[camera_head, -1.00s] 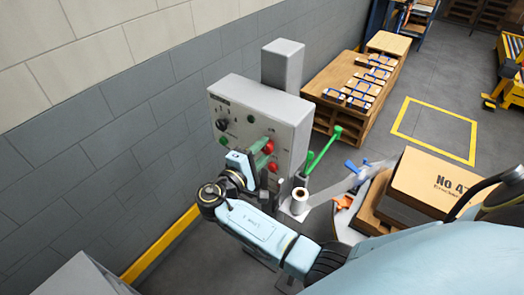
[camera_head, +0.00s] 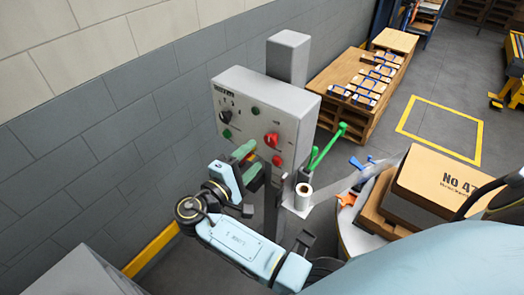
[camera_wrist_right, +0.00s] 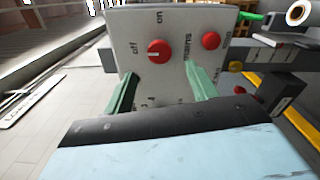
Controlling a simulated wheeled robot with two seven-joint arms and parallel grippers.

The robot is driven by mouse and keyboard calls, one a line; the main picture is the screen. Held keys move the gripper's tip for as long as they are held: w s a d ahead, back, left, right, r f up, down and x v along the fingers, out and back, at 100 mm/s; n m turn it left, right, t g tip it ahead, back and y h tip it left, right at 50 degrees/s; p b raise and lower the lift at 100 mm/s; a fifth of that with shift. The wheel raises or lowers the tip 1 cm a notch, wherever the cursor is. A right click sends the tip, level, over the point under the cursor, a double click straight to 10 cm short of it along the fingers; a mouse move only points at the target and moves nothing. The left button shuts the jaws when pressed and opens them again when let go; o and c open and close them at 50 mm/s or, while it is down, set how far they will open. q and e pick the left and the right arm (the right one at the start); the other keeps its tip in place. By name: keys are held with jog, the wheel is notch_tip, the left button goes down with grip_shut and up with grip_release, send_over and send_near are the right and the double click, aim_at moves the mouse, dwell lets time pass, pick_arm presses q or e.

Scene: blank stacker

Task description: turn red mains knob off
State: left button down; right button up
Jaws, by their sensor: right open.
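The red mains knob (camera_head: 271,139) is on the front of the grey control box (camera_head: 239,93). In the right wrist view the knob (camera_wrist_right: 160,51) has a pale mark that appears to lie toward the "off" label; "on" is printed above it and "mains" to its right. My right gripper (camera_head: 247,155) is open, with its green fingers below and left of the knob, apart from it. In the right wrist view its fingertips (camera_wrist_right: 160,70) are spread on either side below the knob, with nothing between them. My left gripper is not in view.
A second red control (camera_head: 277,160) sits below the knob, and a black knob (camera_head: 225,116) is at the panel's left. A brick wall is behind the box.

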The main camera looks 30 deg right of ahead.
jog(key=b+v, duration=0.1)
jog(key=v, duration=0.5)
jog(key=shift+a, duration=0.35)
jog(key=shift+s, duration=0.15)
notch_tip(320, 180, down, 24)
jog(key=s+d+n+y+b, duration=0.2)
jog(key=n+y+b, duration=0.2)
jog(key=n+y, duration=0.15)
jog(key=s+d+f+g+y+b, duration=0.15)
jog(key=s+f, duration=0.25)
jog(key=f, duration=0.4)
jog(key=s+f+g+y+b, duration=0.1)
jog(key=s+f+y+b, duration=0.2)
jog(key=f, duration=0.6)
jog(key=s+d+f+m+g+y+b, duration=0.1)
jog(key=s+f+m, duration=0.4)
jog(key=s+f, duration=0.6)
jog(key=s+d+f+m+g+y+b, duration=0.2)
jog(key=s+d+f+m+y+b, duration=0.2)
jog(key=s+f, duration=0.7)
jog(key=s+m+y+b, duration=0.1)
jog(key=s, duration=0.7)
jog(key=shift+d+y, duration=0.15)
jog(key=shift+y, duration=0.15)
